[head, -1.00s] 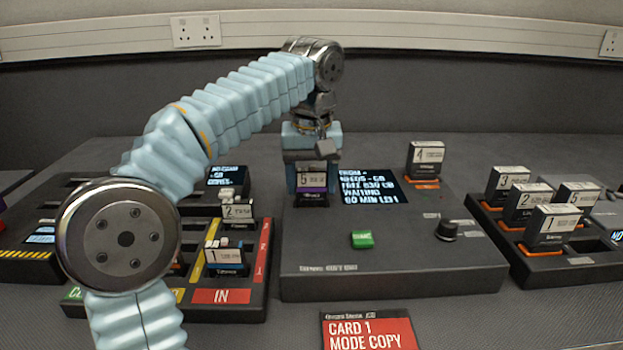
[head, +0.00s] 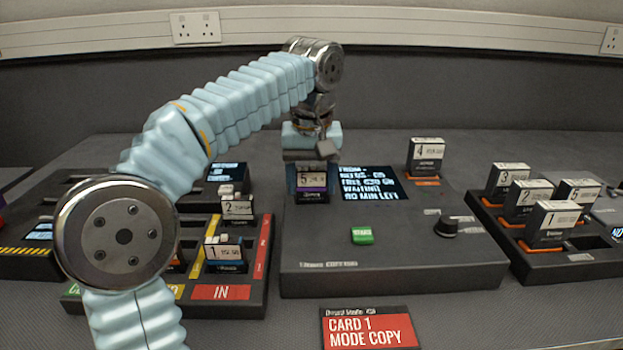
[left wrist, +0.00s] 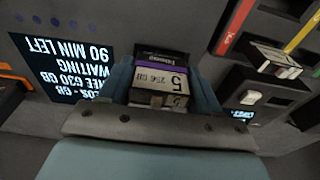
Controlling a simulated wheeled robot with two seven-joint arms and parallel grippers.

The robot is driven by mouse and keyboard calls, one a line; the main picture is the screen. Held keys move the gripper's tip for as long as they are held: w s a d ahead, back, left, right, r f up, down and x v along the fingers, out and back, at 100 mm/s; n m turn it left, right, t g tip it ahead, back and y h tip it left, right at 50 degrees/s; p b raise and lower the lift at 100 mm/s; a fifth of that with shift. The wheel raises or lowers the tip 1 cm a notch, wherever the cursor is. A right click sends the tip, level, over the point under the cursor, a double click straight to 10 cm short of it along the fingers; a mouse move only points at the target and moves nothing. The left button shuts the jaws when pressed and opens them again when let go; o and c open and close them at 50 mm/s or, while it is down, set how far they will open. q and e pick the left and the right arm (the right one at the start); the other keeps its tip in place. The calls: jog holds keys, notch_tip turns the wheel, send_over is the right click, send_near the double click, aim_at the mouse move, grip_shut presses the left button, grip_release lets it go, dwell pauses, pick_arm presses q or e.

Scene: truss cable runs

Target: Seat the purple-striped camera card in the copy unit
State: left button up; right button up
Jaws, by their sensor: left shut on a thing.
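The purple-striped camera card (head: 312,180), marked 5, is upright at the left part of the grey copy unit (head: 400,270). My left gripper (head: 311,165) is above it, pointing down, shut on the card. In the left wrist view the card (left wrist: 160,80) sits between my two pale blue fingers (left wrist: 160,95), with its white label and purple stripe showing. The card's lower end is at the unit's top face; I cannot tell how deep it is in a slot. My right gripper is not in view.
The copy unit has a lit screen (head: 370,184), a green button (head: 362,236), a black knob (head: 446,228) and card 4 (head: 426,157) in an orange-edged slot. A rack with several cards (head: 555,222) stands right. A tray (head: 255,290) with cards 1 and 2 stands left.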

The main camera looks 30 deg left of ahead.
pick_arm(q)
jog(key=shift+f, duration=0.35)
dwell(0.3)
jog(key=o, duration=1.1)
jog(key=shift+o, duration=0.9)
jog(key=shift+r, duration=0.1)
notch_tip(320, 180, up, 2)
jog(key=shift+r+p, duration=0.15)
jog(key=shift+p, duration=0.3)
jog(key=shift+r, duration=2.5)
